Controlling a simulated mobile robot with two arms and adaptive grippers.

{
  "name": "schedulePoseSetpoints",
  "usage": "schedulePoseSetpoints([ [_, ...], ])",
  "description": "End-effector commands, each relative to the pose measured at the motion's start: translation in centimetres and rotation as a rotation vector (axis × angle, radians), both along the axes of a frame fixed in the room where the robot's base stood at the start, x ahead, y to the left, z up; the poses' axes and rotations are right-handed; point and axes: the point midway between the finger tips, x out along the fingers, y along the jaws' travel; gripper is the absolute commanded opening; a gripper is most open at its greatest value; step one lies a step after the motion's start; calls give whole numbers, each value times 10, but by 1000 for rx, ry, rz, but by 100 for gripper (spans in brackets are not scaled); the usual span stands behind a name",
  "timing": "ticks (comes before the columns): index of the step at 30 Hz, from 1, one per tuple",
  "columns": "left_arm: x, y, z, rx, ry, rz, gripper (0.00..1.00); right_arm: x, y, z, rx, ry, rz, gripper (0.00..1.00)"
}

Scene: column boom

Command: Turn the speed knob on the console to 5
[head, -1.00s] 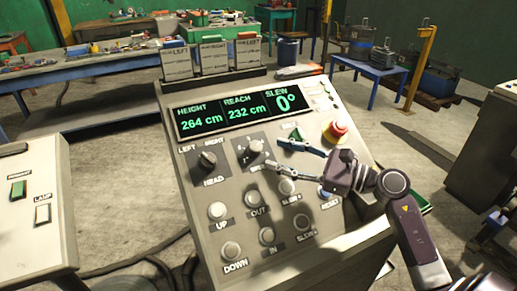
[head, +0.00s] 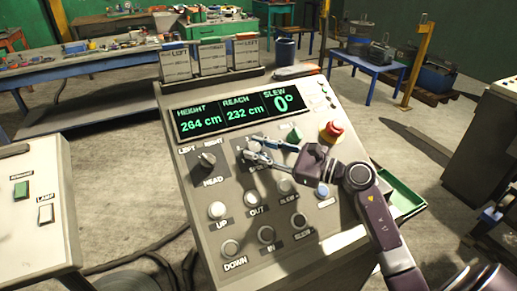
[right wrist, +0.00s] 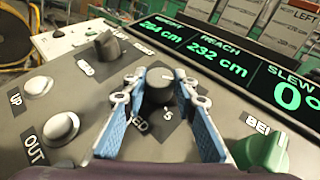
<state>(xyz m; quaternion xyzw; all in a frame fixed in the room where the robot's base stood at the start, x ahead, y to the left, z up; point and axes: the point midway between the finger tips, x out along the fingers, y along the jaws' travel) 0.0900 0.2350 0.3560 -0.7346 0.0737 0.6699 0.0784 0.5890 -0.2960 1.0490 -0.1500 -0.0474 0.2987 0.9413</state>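The console (head: 182,215) stands in front of me with a sloped panel. Its speed knob (right wrist: 160,88) is a dark round knob with a printed 5 near its lower edge in the right wrist view. My right gripper (head: 249,147) is over this knob in the head view. In the right wrist view its two blue-padded fingers (right wrist: 160,82) are apart, one on each side of the knob. I cannot see a firm grip on it. The gripper hides much of the speed dial and its label in the head view. My left gripper is not in view.
The head knob (head: 207,160) is left of the speed knob. Several push buttons, including the up button (head: 217,210), lie below. A green switch (head: 294,133) and a red mushroom button (head: 331,132) are to the right. The display (head: 240,112) reads 264 cm, 232 cm and 0°.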

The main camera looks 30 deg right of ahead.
Motion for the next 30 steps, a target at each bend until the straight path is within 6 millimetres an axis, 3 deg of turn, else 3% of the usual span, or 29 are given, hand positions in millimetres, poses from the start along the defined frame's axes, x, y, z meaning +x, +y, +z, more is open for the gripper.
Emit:
schedulePoseSetpoints([
  [4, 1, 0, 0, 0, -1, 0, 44, 0, 0, 0, 0, 0, 1, 2],
  [17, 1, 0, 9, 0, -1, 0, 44, -2, 2, 1, 57, -2, -90, 2],
  [30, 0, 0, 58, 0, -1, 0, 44, -4, 7, 5, 262, -9, -417, 2],
])
